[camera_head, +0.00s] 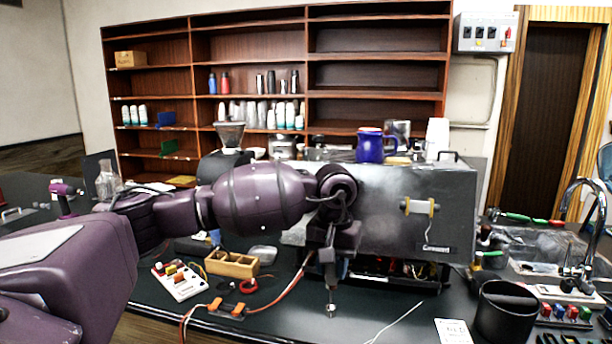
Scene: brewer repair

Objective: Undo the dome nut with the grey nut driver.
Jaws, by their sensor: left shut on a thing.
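My left gripper (330,262) points down over the dark bench in front of the brewer. It is shut on a slim grey tool that looks like the grey nut driver (331,288), held about upright. A small shiny piece (331,310) shows at its lower end; I cannot tell whether it is the driver's socket or a nut. The brewer (385,225) is a grey metal box with a yellow-and-white handle on its front and an open, dark underside with wiring. I cannot make out the dome nut. My right gripper is not in view.
A wooden tray (232,265), a multimeter-like white device (180,282) and orange leads (270,312) lie left of the tool. A black bin (505,312) and a sink tap (590,235) are at the right. A blue jug (370,146) stands on the brewer.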

